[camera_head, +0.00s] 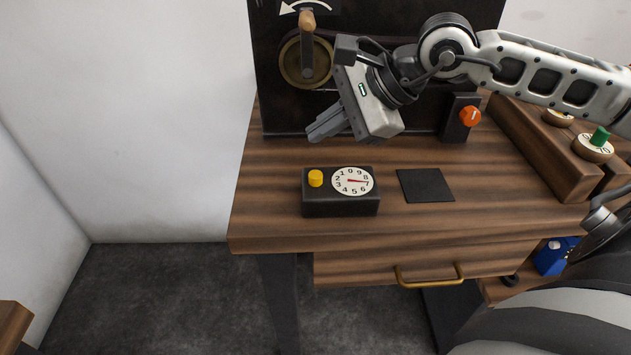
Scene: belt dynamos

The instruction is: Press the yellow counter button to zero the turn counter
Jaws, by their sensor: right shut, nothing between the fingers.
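The yellow counter button (315,178) stands up from the left part of the top of a black counter box (340,207). A white round dial (352,181) with numbers and a red pointer is to its right; the pointer points right, near the 7. My right gripper (313,136) is shut and empty. In the picture it is just above the box, with its fingertips pointing down and left, apart from the button. My left gripper is not in view.
A black panel with a wooden-handled crank (307,47) stands behind the gripper. An orange knob (470,116) is to the right. A dark square pad (425,185) lies right of the box. A brass drawer handle (430,278) is below the table edge.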

